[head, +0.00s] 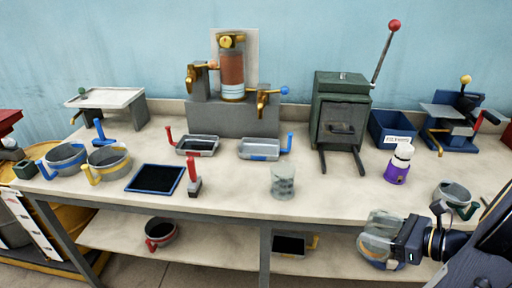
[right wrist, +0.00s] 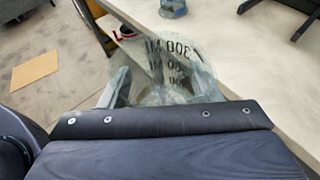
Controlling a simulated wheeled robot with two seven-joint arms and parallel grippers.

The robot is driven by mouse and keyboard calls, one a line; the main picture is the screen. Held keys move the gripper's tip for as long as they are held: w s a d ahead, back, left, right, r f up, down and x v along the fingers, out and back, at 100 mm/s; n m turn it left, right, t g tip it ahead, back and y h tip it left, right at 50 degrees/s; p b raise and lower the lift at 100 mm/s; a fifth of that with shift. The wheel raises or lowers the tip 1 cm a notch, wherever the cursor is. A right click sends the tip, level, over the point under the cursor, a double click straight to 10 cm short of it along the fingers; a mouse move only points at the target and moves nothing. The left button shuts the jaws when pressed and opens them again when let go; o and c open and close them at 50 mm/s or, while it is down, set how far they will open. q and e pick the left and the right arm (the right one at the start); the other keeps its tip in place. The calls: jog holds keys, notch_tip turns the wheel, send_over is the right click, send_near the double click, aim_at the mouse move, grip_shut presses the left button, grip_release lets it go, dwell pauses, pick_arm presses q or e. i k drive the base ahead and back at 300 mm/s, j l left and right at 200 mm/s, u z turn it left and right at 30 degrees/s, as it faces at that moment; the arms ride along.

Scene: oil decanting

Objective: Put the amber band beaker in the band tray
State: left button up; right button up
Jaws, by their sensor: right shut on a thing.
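My right gripper (head: 392,246) is at the front right, just off the bench's front edge. It is shut on a clear glass beaker (head: 378,226), which also shows between the fingers in the right wrist view (right wrist: 178,62) with dark volume markings. I cannot make out an amber band on it. Another clear beaker (head: 283,181) stands upright on the bench near the front edge. No tray is plainly marked as the band tray; a flat black tray with a blue rim (head: 155,179), a red-handled tray (head: 197,146) and a blue-handled tray (head: 259,149) lie on the bench. My left gripper is out of view.
A purple-based bottle (head: 397,171) and a grey pot (head: 451,193) stand on the bench near my right arm. A green press (head: 341,115) and a copper cylinder apparatus (head: 232,78) stand at the back. Two pots (head: 66,158) (head: 108,160) stand at left. The front middle has bare room.

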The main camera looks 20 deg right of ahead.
aim_at(259, 151)
jog(key=i, duration=1.25)
